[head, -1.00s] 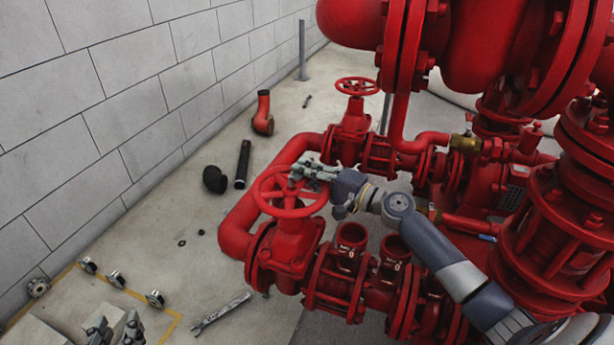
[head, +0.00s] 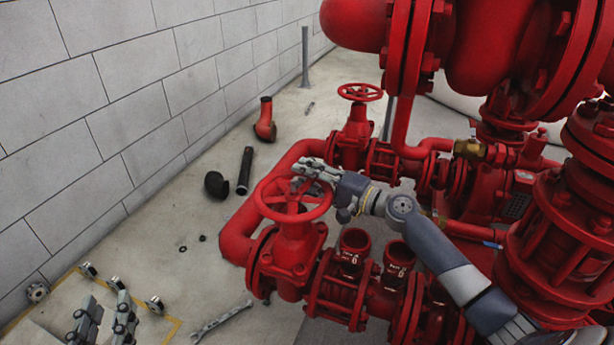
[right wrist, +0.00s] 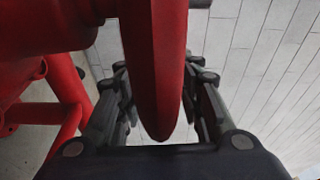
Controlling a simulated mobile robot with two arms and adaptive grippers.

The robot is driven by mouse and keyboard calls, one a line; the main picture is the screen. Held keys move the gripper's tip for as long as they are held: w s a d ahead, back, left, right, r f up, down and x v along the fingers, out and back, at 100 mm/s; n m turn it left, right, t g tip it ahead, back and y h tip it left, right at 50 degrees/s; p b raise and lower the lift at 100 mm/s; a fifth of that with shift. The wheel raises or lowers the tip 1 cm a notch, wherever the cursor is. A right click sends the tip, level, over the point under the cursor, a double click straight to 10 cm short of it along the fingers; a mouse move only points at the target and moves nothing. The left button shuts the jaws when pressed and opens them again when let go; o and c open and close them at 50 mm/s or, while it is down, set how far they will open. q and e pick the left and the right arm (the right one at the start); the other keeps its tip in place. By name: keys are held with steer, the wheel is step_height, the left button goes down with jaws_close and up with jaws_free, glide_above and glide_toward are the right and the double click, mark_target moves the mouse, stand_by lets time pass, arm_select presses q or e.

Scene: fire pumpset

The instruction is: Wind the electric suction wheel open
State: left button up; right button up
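A red spoked handwheel (head: 324,207) tops the nearer red valve in the head view. A smaller red handwheel (head: 360,92) tops a valve further back. No label shows which is the electric suction wheel. My right gripper (head: 303,178) is at the nearer wheel's far right rim. In the right wrist view the red rim (right wrist: 156,80) lies between the spread fingers of my right gripper (right wrist: 160,82). The rim hides part of the fingers; contact is unclear. My left gripper (head: 103,318) is open and empty at the bottom left, away from the wheel.
Red pipes and flanges crowd the right side. A grey block wall (head: 120,100) runs along the left. A wrench (head: 222,320), a black tube (head: 245,170), a black elbow (head: 216,184) and a red elbow (head: 265,122) lie on the floor.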

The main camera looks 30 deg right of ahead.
steer(key=shift+s+d+f, duration=0.1)
steer(key=shift+s+d, duration=0.05)
steer(key=shift+s, duration=0.15)
steer(key=v, duration=1.1)
steer(key=shift+s, duration=0.2)
